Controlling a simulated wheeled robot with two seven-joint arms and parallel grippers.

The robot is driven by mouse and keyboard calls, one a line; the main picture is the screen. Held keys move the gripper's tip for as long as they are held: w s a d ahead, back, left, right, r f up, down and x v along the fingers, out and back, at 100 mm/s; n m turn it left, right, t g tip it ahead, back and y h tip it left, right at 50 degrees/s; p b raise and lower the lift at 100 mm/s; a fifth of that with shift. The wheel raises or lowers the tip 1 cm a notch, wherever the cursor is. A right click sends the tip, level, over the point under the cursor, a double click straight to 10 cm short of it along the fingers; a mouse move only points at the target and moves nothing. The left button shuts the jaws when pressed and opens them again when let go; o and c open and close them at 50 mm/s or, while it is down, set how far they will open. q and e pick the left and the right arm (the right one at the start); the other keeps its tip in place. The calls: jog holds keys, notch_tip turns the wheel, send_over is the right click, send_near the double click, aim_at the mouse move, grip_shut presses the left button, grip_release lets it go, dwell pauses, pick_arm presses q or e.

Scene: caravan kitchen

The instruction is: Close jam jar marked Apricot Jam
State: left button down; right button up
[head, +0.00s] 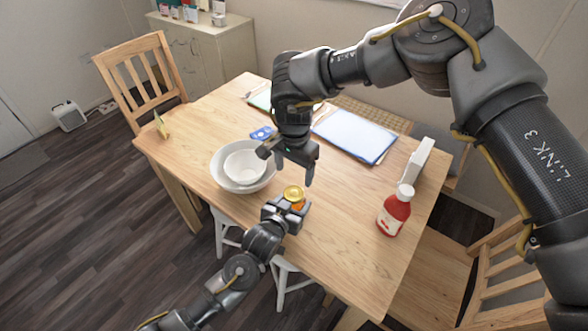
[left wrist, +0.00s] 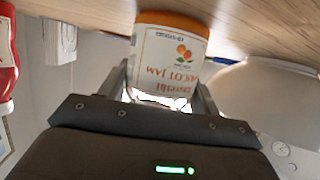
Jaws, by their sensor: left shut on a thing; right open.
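The apricot jam jar (head: 299,205) stands near the table's front edge, with a round gold top (head: 293,192). I cannot tell whether this is a seated lid. In the left wrist view the jar (left wrist: 170,60) appears upside down, its label reading Apricot Jam, with an orange band at the table side; its other end is hidden low in the picture. My left gripper (head: 286,212) is shut on the jar's side from the front. My right gripper (head: 288,166) is open and empty, above and behind the jar, fingers pointing down.
A large white bowl with a smaller one (head: 244,167) inside stands just left of the jar. A red bottle (head: 395,210) with a white cap stands to the right. A blue-edged white board (head: 355,135) lies behind. The wood between jar and bottle is clear.

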aim_at(294, 193)
jog(key=shift+f, duration=0.1)
jog(key=shift+f, duration=3.9)
jog(key=c, duration=1)
jog(key=m, duration=0.6)
jog(key=shift+m, duration=0.3)
jog(key=o, duration=1.1)
jog(key=shift+c, duration=0.2)
